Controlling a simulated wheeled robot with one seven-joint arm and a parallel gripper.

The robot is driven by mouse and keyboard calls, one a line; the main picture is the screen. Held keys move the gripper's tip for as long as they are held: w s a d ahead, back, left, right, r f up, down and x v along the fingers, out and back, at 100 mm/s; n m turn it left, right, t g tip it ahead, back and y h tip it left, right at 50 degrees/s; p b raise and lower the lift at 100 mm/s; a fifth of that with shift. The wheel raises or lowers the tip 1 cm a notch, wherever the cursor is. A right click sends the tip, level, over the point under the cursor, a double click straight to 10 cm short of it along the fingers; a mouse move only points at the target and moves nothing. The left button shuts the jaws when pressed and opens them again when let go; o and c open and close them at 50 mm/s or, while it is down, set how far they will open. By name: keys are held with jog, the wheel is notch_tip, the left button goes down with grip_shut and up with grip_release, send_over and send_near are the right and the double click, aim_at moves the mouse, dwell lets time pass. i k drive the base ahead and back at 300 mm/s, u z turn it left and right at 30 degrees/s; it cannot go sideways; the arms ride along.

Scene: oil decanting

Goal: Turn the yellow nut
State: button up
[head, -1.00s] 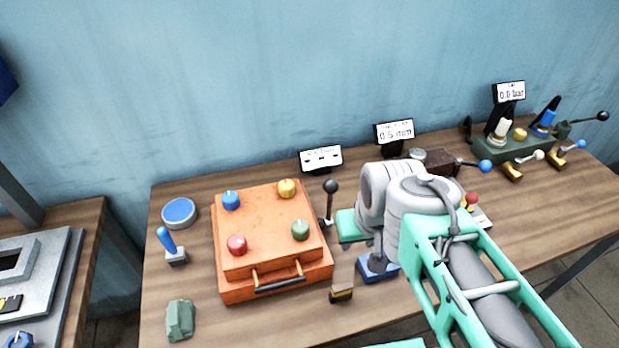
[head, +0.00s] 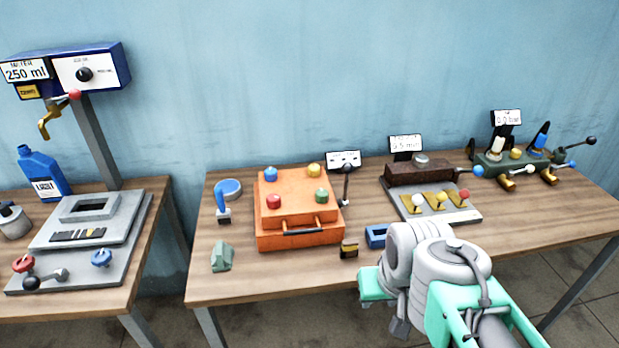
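The yellow nut (head: 314,169) looks like a small round knob on the back right corner of an orange case (head: 270,228). A blue nut (head: 271,173), a red nut (head: 274,201) and a green nut (head: 321,195) sit on the other corners of its lid. My gripper (head: 399,328) is at the bottom of the head view, to the right of and nearer than the case, apart from it. My arm hides most of it, and its fingers cannot be made out.
A black-knobbed lever (head: 346,180) stands right of the case. A small yellow-black block (head: 349,248) and a blue block (head: 376,236) lie in front. A panel with yellow levers (head: 435,204) is further right. A blue bottle (head: 42,172) stands on the left table.

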aim_at(315, 170)
jog(key=u, duration=0.25)
jog(key=i, duration=1)
